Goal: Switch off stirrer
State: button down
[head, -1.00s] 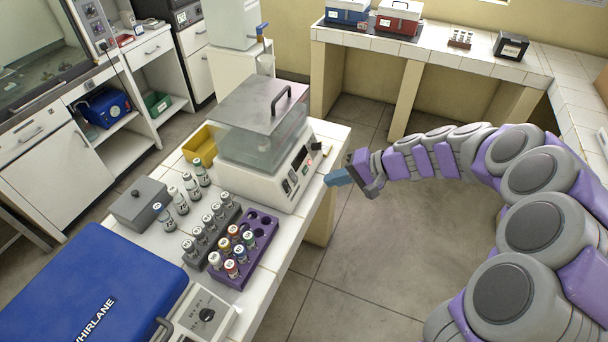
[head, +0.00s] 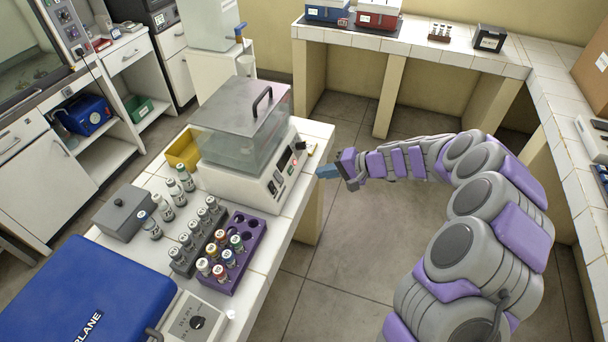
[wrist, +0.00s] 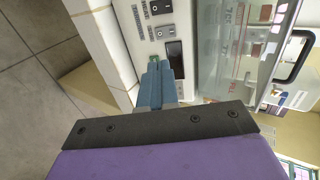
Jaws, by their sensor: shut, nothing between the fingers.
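A white bench unit (head: 250,187) with a clear-sided chamber and grey handled lid stands at the bench's right end. Its front panel carries switches, a dark display, a small red light and a black knob. Which part is the stirrer's switch I cannot tell. My gripper (head: 327,172) is shut and empty, just right of this panel by the bench edge. In the wrist view, the shut blue fingers (wrist: 157,84) point at the panel (wrist: 146,30), below two switches (wrist: 163,20) and beside the dark display (wrist: 175,56). A small green part shows just beyond their tips. Contact is unclear.
Capped vials stand in a purple rack (head: 245,262) and a grey rack (head: 180,262). A blue case (head: 85,295), a white box with a black dial (head: 190,322) and a yellow tray (head: 183,150) share the bench. Open floor (head: 335,270) lies right of it.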

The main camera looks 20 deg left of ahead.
aim_at(281, 180)
jog(key=b+x, duration=0.2)
jog(key=x, duration=1.1)
jog(key=shift+a+f+b, duration=0.2)
jog(key=shift+b, duration=0.2)
